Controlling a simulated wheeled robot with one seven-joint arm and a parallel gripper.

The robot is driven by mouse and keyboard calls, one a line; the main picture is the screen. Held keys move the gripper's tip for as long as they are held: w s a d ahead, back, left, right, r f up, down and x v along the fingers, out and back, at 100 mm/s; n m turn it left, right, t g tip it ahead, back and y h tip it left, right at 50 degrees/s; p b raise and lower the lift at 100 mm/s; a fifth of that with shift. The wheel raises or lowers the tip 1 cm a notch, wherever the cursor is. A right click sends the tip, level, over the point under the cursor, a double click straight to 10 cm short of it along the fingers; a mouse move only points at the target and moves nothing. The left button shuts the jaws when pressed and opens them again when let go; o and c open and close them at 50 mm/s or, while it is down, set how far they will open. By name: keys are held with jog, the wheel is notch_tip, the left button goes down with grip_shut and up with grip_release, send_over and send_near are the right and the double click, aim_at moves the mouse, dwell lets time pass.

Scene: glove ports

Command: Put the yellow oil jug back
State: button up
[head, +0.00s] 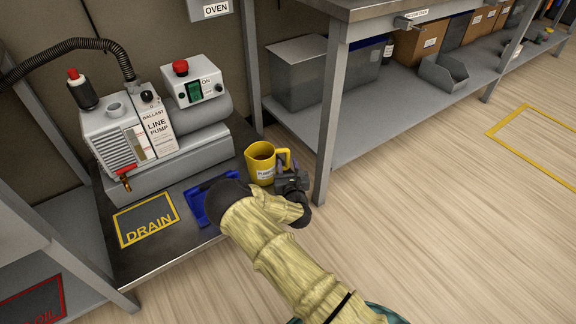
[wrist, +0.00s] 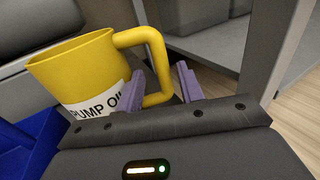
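The yellow oil jug (head: 259,165) is near the right corner of the dark pump bench, upright, with its handle to the right. I cannot tell whether its base rests on the bench. My gripper (head: 288,172) is at the handle side. In the wrist view the jug (wrist: 75,75) fills the left, with part of a "PUMP OIL" label showing. Its handle passes between the two purple fingers of my gripper (wrist: 163,88), one on each side and close to it. Whether both fingers press on the handle is not clear.
A blue tray (head: 197,200) lies left of the jug, partly behind my arm. A yellow DRAIN outline (head: 148,219) marks the bench left of it. The line pump (head: 150,140) stands behind. A grey table leg (head: 329,125) rises close to the right of my gripper.

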jog(key=shift+r, duration=0.25)
jog(key=s+d+p, duration=0.1)
jog(key=s+p, duration=0.4)
jog(key=s, duration=0.7)
jog(key=shift+d, duration=0.4)
jog(key=s+d+r+m+g+h, duration=0.1)
jog(key=d+r+m+g+h, duration=0.3)
jog(key=m, duration=0.7)
jog(key=d+r+m+g+h, duration=0.15)
jog(key=d+m+g, duration=0.35)
jog(key=m, duration=0.6)
jog(key=s+d+r+m+g+y, duration=0.3)
jog(key=s+r+m+g, duration=0.3)
jog(key=s+r+m, duration=0.9)
jog(key=s+d+r, duration=0.1)
jog(key=s+r, duration=0.1)
jog(key=s, duration=0.3)
jog(key=shift+s+d+r+m, duration=0.2)
jog(key=shift+r+m, duration=0.1)
jog(key=shift+r, duration=0.1)
